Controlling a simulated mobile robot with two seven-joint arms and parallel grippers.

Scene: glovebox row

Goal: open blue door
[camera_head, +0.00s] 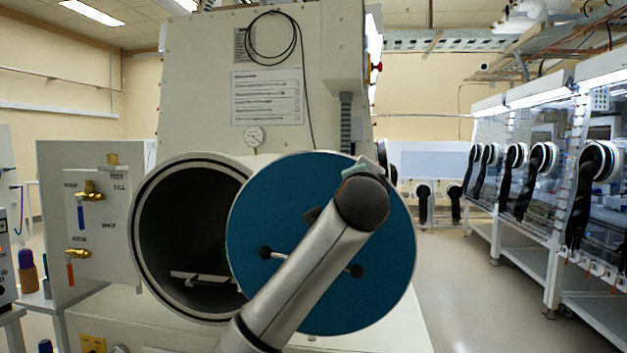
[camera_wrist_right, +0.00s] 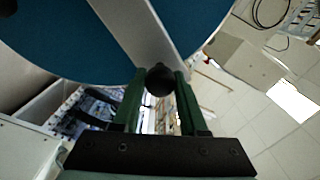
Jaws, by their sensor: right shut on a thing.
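The round blue door (camera_head: 250,215) is swung off to the right of the round chamber opening (camera_head: 185,225), whose dark inside shows. A thin bar with black end knobs crosses the door's face, partly hidden by my arm. In the wrist view the blue door (camera_wrist_right: 50,45) fills the top, with a pale bar (camera_wrist_right: 130,35) across it. My right gripper (camera_wrist_right: 160,95) has its green fingers shut on a black knob (camera_wrist_right: 160,78) at the bar's end. In the head view my right arm crosses in front of the door and its fingers cannot be made out. My left gripper is not in view.
A panel with brass valves (camera_head: 90,197) stands left of the chamber.

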